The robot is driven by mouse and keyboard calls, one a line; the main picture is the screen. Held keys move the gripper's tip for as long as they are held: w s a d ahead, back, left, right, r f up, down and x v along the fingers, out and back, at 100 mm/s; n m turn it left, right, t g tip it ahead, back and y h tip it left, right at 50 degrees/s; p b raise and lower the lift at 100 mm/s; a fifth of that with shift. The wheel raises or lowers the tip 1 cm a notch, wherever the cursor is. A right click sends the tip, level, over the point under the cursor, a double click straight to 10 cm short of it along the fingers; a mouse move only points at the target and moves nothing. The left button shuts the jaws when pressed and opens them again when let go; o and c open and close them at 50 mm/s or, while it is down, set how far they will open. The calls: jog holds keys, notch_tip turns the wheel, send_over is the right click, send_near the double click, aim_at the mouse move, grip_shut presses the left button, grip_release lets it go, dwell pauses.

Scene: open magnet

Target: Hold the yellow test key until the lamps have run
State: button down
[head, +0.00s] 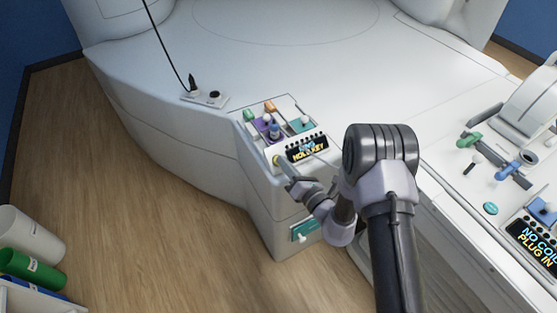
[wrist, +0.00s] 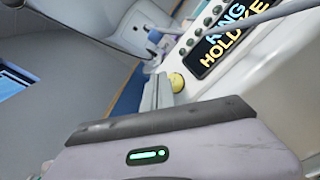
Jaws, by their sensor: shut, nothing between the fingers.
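The yellow test key (head: 276,160) is a small round knob on the front edge of the control box, left of its display (head: 307,149). It also shows in the wrist view (wrist: 177,82). My gripper (head: 284,166) is shut and empty, its fingertips right at the key. In the wrist view the closed fingers (wrist: 158,92) end beside the yellow knob; I cannot tell for certain whether they press it. The display shows blue text above yellow "HOLD KEY", partly cut off in the wrist view. The row of small lamps (wrist: 207,21) along the display looks dark.
The box top carries green, orange, purple and teal controls. A socket plate (head: 205,98) with a black plug and cable lies behind it. A teal drawer front (head: 305,230) is below. At right, another display (head: 537,240) reads "NO COIL PLUG IN". Open floor lies left.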

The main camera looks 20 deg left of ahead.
dwell(0.7)
jog(key=shift+w+a+f, duration=0.2)
jog(key=shift+a+f, duration=0.05)
jog(key=shift+f, duration=0.05)
jog(key=shift+w+a+f+b, duration=0.2)
jog(key=shift+f+b, duration=0.1)
jog(key=shift+b, duration=0.2)
dwell(0.4)
dwell(4.0)
jog(key=shift+s+d+r+p, duration=0.4)
jog(key=shift+d+r+p, duration=0.05)
jog(key=shift+r, duration=0.15)
jog(key=shift+s+d+r+p, duration=0.6)
jog(key=shift+d+r+p, duration=0.05)
jog(key=shift+r, duration=0.25)
jog(key=shift+s+d+r+p, duration=0.55)
jog(key=shift+d+r+p, duration=0.1)
jog(key=shift+r, duration=0.25)
